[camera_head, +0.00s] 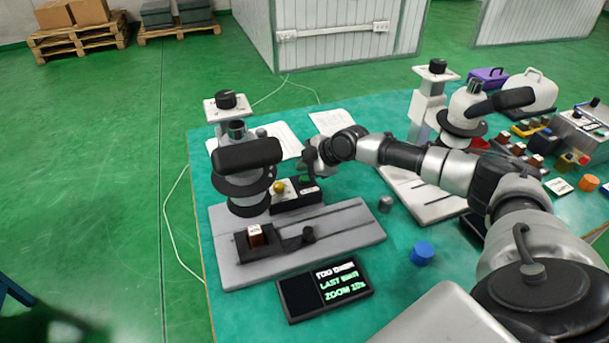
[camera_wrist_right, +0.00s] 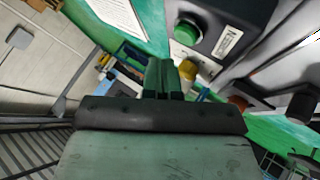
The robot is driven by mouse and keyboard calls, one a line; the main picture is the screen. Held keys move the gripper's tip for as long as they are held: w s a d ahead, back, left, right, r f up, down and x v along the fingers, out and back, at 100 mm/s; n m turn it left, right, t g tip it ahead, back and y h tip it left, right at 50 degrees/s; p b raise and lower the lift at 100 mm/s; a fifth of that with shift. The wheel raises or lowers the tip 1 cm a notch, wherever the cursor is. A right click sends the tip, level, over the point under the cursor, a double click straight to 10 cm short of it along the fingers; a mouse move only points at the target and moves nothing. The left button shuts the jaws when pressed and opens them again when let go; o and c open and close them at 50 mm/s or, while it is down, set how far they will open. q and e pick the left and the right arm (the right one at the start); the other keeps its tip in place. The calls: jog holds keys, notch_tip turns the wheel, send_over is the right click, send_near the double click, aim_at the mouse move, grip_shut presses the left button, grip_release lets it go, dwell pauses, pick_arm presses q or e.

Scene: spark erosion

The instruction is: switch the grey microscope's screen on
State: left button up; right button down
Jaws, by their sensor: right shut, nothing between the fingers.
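The grey microscope (camera_head: 345,228) stands at the left of the green table, with a dark head and a small sample block on its stage. Its flat screen (camera_head: 297,296) lies in front of the base and is lit, with white and green text including "ZOOM". A dark control box (camera_head: 290,205) behind the stage has a yellow knob (camera_head: 278,187) and a green button, partly hidden. In the right wrist view the green button (camera_wrist_right: 188,31) and yellow knob (camera_wrist_right: 187,68) show clearly. My right gripper (camera_head: 309,162) is shut and empty, close to the box; its fingertips (camera_wrist_right: 163,66) appear beside the knob. Contact is unclear.
A white microscope (camera_head: 424,120) stands to the right, beyond my right arm. A blue cap (camera_head: 422,252) and a grey cylinder (camera_head: 385,203) lie between. Papers (camera_head: 278,140) lie behind the grey microscope. Several small parts and boxes crowd the right side.

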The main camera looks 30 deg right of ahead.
aim_at(304, 179)
notch_tip(304, 179, up, 5)
jog(key=p, duration=0.3)
jog(key=shift+r, duration=0.1)
